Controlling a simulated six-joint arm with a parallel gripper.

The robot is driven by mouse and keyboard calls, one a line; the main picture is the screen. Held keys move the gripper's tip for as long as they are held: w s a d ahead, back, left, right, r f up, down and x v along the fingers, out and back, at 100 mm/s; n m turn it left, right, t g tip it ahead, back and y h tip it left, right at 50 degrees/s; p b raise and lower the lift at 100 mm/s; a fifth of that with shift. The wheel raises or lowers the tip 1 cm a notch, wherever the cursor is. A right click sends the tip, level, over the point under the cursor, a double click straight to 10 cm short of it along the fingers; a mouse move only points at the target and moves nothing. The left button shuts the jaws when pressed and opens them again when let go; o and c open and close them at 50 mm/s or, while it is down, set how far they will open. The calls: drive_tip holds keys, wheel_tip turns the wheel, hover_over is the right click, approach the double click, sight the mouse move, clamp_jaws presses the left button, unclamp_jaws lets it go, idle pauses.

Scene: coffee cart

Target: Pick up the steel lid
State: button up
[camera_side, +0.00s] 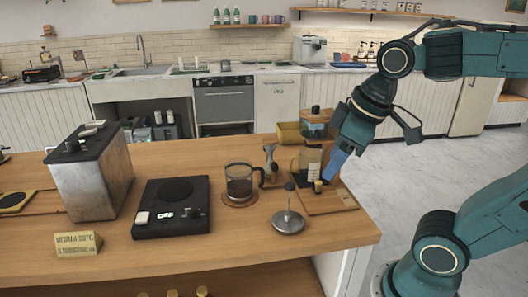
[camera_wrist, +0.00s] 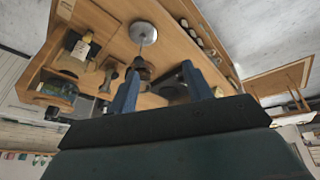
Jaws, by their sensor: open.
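The steel lid (camera_side: 288,223) is a round, shiny disc with an upright stem topped by a small knob. It lies flat on the wooden counter near its front right edge. In the wrist view the lid (camera_wrist: 143,33) shows beyond the fingers, near the top middle. My gripper (camera_side: 335,166) is above the counter's right part, up and to the right of the lid and apart from it. In the wrist view my gripper (camera_wrist: 160,88) shows two blue fingers spread apart with nothing between them.
A glass carafe (camera_side: 239,181) stands on a round coaster left of the lid. A black hot plate (camera_side: 172,219) and steel machine (camera_side: 95,178) are farther left. A wooden board (camera_side: 331,204) with small items is right of the lid. The counter in front of the lid is clear.

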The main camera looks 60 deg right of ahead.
drive_tip(key=w+d+n+g, duration=0.2)
drive_tip(key=w+n, duration=0.2)
drive_tip(key=w, duration=0.2)
drive_tip(key=n+g, duration=0.2)
drive_tip(key=n, duration=0.3)
hover_over(290, 184)
drive_tip(key=shift+f, duration=1.05)
drive_tip(key=shift+a, duration=0.1)
drive_tip(key=shift+f, duration=4.35)
drive_tip(key=shift+f, duration=2.6)
